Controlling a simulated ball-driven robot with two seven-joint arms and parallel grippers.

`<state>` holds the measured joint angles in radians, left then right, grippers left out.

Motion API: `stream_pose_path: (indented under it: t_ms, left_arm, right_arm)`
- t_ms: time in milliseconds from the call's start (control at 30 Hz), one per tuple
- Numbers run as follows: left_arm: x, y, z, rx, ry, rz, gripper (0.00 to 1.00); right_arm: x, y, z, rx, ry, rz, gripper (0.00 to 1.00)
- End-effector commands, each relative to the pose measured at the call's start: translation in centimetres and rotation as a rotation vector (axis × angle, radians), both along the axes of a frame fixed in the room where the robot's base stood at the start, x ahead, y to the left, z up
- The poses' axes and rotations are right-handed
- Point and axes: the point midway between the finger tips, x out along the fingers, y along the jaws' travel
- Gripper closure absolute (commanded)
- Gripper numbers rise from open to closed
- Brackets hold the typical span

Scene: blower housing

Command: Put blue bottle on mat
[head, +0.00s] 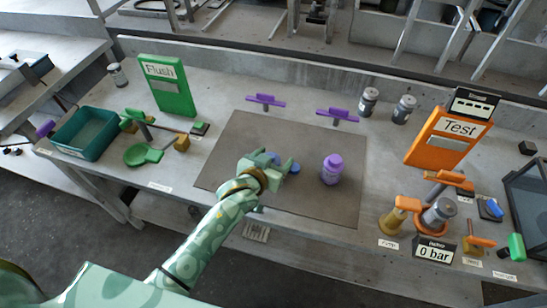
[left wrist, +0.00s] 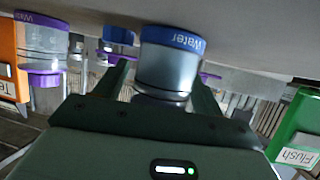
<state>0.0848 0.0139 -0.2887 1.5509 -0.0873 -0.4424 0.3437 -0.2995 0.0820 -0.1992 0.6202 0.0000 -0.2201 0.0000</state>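The blue bottle (left wrist: 168,65) shows in the left wrist view, which is upside down. It is clear grey with a blue band reading "Water" at its base. My left gripper (head: 277,161) is low over the mat with a finger on each side of the bottle. Whether the fingers press on it or stand slightly apart, I cannot tell. In the head view the gripper mostly hides the bottle. My right gripper is not in view.
A small blue piece (head: 294,169), perhaps a cap, lies beside the bottle. A purple bottle (head: 332,170) stands to the right on the mat. Purple valves (head: 338,115) stand behind. The orange Test stand (head: 447,140) is right, the green Flush sign (head: 167,88) left.

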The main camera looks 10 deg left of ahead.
Motion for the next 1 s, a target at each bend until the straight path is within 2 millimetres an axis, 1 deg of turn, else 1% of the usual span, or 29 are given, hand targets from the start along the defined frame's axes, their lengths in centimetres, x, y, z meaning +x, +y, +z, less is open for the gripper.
stream_pose_path:
  t_ms: [200,267,367,600,700,833,1000]
  left_arm:
    - [0.0,0.0,0.3,0.000,-0.001,0.000,0.31]
    - [-0.5,0.1,0.6,-0.001,-0.001,0.000,0.31]
    - [-2.0,0.4,1.4,-0.001,-0.001,0.000,0.31]
    - [-7.2,1.5,3.6,-0.002,0.000,0.001,0.31]
    - [-8.9,1.8,4.3,0.000,0.000,0.000,0.31]
    - [-10.3,2.1,4.8,0.001,0.000,0.000,0.31]
    - [-10.9,2.3,4.9,0.000,-0.001,0.000,0.31]
  right_arm:
    - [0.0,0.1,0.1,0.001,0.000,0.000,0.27]
    - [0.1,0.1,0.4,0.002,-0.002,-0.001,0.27]
    - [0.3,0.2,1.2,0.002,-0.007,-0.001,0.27]
    - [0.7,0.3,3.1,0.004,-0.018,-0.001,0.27]
    - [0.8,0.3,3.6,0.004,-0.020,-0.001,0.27]
    - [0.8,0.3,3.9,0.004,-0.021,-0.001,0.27]
    - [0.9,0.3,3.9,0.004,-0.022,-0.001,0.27]
